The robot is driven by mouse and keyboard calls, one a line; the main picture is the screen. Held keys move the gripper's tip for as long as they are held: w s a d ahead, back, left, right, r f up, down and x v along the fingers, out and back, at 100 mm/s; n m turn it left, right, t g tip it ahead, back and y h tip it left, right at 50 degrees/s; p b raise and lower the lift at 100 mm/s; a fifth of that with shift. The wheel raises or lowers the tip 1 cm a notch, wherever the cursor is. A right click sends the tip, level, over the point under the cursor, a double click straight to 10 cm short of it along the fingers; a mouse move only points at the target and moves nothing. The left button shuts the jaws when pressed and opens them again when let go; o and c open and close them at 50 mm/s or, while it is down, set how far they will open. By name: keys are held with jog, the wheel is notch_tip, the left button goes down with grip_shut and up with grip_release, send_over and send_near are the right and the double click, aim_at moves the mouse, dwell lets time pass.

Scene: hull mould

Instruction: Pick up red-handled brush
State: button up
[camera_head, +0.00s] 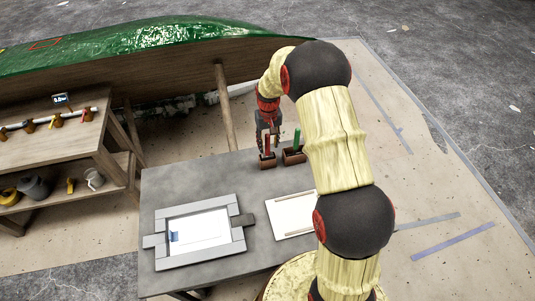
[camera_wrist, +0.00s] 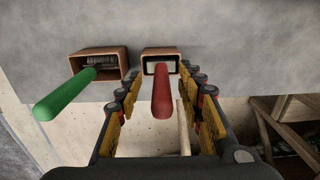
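The red-handled brush (camera_wrist: 161,92) stands in a small brown box holder in the wrist view, its handle pointing toward the camera. In the head view its red handle (camera_head: 267,144) shows just below my gripper (camera_head: 267,125). In the wrist view my gripper (camera_wrist: 160,108) is open, with one finger on each side of the red handle and a gap on both sides. The brush's bristles are hidden inside its holder (camera_wrist: 160,53). The holder sits on the grey table (camera_head: 200,178).
A green-handled brush (camera_wrist: 66,94) stands in a second brown box (camera_wrist: 99,64) close beside the red one. A grey frame with a white sheet (camera_head: 199,228) and a white board (camera_head: 290,215) lie on the table. A wooden shelf (camera_head: 50,150) and the green hull mould (camera_head: 150,38) stand behind.

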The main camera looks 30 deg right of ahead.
aim_at(268, 150)
jog(key=f, duration=0.1)
jog(key=f+b, duration=0.1)
jog(key=f, duration=0.1)
jog(key=w+f, duration=0.1)
jog(key=f, duration=0.1)
jog(key=shift+f, duration=0.15)
jog(key=shift+s, duration=0.1)
jog(key=c, duration=0.3)
grip_shut()
